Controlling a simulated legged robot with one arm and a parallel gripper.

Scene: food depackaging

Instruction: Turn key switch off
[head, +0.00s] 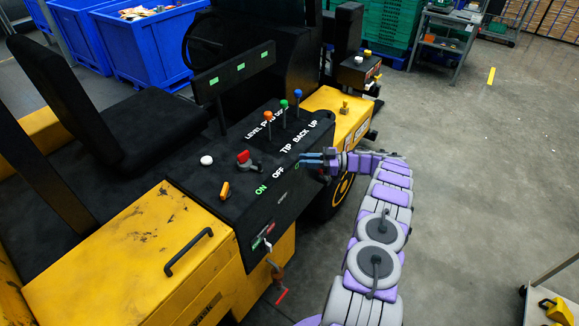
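A yellow-and-black vehicle carries a black control panel (245,200). On the panel's front face a key-like switch (268,243) sits beside a small red and green label, and a brown tag with a red end (278,283) hangs below it. My gripper (302,159) is above the panel's right edge, pointing left, up and to the right of the key switch and apart from it.
A red switch (245,160), an orange lever (224,190) and a white knob (206,160) stand on the panel. Colored-tip levers (284,104) rise behind. A yellow hood (135,250) with a black handle lies left. Open floor (470,170) is at the right.

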